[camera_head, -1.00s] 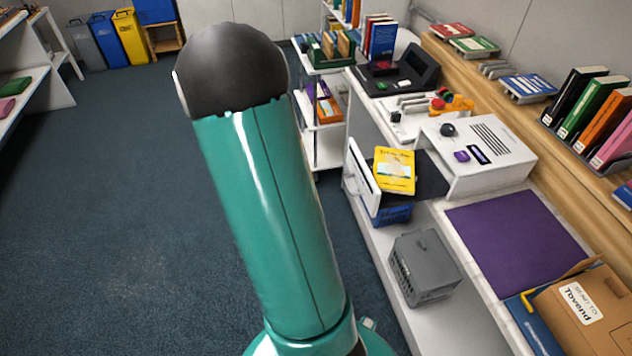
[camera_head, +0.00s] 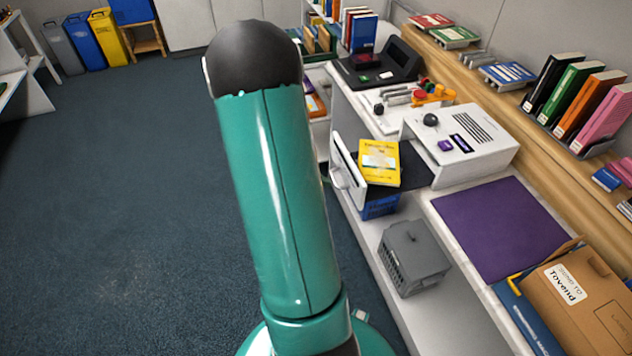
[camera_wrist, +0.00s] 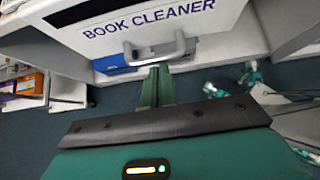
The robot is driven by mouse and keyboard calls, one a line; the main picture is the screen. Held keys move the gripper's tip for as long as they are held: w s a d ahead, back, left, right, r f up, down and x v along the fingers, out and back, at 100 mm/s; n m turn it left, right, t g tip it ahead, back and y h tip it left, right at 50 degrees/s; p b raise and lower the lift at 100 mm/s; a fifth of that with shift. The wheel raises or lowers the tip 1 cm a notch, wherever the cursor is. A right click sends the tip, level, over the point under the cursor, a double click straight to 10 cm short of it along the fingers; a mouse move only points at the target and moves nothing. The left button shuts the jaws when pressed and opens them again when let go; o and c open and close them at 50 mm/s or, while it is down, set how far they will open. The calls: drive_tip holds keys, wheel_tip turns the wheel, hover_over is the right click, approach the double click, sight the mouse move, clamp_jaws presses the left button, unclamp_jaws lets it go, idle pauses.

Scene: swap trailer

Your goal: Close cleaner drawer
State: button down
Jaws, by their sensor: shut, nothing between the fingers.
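The book cleaner (camera_head: 480,150) is a white box on the counter. Its drawer (camera_head: 347,171) stands pulled out to the left, with a yellow book (camera_head: 379,162) lying on its dark tray. In the wrist view the white drawer front (camera_wrist: 228,15) reads "BOOK CLEANER" and carries a pale bar handle (camera_wrist: 178,48). My gripper (camera_wrist: 158,72) is shut and empty. Its green fingertips are close to the handle, at its lower side in the picture; I cannot tell whether they touch it. The head view does not show my gripper, only my teal arm to the left of the drawer.
A grey basket (camera_head: 413,257) and a blue bin (camera_head: 381,206) stand on the lower shelf beneath. A purple mat (camera_head: 503,226) and a cardboard box (camera_head: 585,305) lie on the counter's near part. The carpet (camera_head: 130,220) on the left is clear.

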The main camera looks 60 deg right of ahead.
sight(395, 162)
drive_tip(key=s+d, duration=1.5)
drive_tip(key=shift+s+d, duration=0.1)
drive_tip(key=shift+d, duration=0.05)
drive_tip(key=shift+s+d+r, duration=0.1)
drive_tip(key=shift+s+d, duration=0.05)
drive_tip(key=shift+s, duration=0.05)
drive_tip(key=shift+s+d, duration=0.1)
drive_tip(key=shift+w, duration=0.3)
drive_tip(key=w+a, duration=0.2)
drive_tip(key=a, duration=0.1)
drive_tip(key=shift+w+f, duration=0.25)
drive_tip(key=shift+f, duration=0.1)
drive_tip(key=v, duration=1)
drive_tip(key=shift+w+a, duration=0.1)
drive_tip(key=shift+a, duration=0.05)
drive_tip(key=shift+f, duration=0.1)
